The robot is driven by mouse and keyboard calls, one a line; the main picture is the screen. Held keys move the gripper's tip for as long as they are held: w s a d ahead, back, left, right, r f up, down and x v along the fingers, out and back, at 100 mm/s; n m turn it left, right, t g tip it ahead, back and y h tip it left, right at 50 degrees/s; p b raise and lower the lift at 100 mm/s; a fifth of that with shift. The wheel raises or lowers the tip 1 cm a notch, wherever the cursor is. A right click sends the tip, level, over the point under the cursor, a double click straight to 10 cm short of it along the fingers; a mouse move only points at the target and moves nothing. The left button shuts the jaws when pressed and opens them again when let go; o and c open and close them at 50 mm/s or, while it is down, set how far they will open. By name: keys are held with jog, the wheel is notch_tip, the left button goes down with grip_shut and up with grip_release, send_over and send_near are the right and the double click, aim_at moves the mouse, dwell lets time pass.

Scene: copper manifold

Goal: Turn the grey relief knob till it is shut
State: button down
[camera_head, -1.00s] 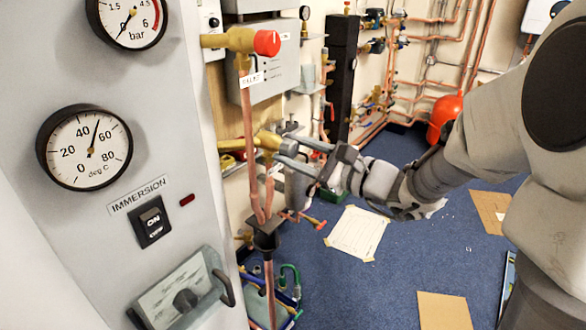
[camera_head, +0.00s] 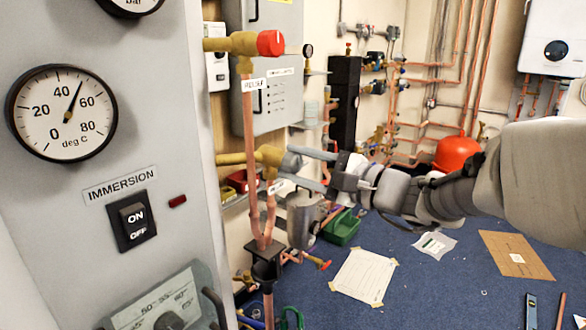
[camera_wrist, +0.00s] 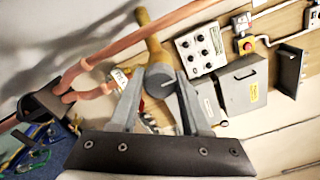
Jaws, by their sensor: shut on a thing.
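The grey knob (camera_head: 292,163) sits on the end of the lower brass valve (camera_head: 255,156), on the copper pipe right of the grey panel. In the wrist view the knob (camera_wrist: 158,78) shows as a round grey face. My gripper (camera_head: 288,164) reaches in from the right, one finger above the knob and one below. In the wrist view its fingers (camera_wrist: 159,83) are closed on opposite sides of the knob. The fingers partly hide the knob, and I cannot tell how far it is turned.
A brass valve with a red knob (camera_head: 270,43) is just above. The grey panel (camera_head: 178,100) with a dial (camera_head: 62,112) and an immersion switch (camera_head: 131,221) stands close left. A grey cylinder (camera_head: 301,218) hangs below my gripper.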

jog(key=shift+c, duration=1.9)
grip_release()
jog(key=p+v, duration=0.2)
jog(key=v, duration=1.5)
jog(key=shift+s, duration=0.2)
